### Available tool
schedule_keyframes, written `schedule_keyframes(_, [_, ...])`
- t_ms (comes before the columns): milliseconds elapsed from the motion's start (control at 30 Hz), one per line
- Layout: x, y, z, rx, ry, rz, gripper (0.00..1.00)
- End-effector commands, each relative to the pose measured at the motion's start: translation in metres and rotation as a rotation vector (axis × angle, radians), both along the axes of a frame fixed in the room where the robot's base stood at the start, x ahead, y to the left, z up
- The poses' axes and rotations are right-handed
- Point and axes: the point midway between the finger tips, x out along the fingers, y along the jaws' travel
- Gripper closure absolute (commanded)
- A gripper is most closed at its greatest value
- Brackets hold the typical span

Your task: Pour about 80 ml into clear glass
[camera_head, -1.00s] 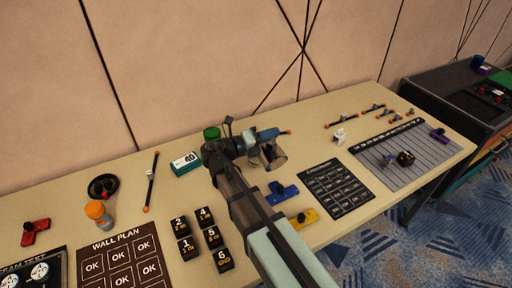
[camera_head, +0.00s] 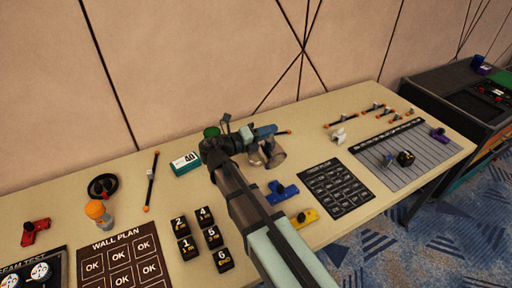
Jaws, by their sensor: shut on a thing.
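My gripper (camera_head: 262,141) is above the middle of the table, at the end of my arm reaching in from the lower right. It is shut on a grey, shiny vessel (camera_head: 274,155), which looks tilted to the right. My wrist hides part of the vessel, and its contents do not show. No clear glass can be made out for certain; it may be hidden behind my arm or the vessel. No stream of liquid is visible.
A bottle with an orange cap (camera_head: 97,212) stands at the left. A teal box (camera_head: 186,163), a green-topped item (camera_head: 211,132), black numbered blocks (camera_head: 212,237), a blue clamp-like piece (camera_head: 282,192) and a small white item (camera_head: 338,136) lie around my arm. The wall rises behind the table.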

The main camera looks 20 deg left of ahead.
Motion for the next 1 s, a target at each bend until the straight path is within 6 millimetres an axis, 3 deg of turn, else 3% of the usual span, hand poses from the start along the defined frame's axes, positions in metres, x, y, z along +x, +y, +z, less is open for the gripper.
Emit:
schedule_keyframes(633, [0.003,0.003,0.003,-0.029,0.025,0.000,1.00])
schedule_keyframes(867, [-0.023,-0.025,-0.008,0.080,-0.078,0.001,1.00])
schedule_keyframes(1000, [-0.023,-0.025,-0.014,0.132,-0.126,0.002,1.00])
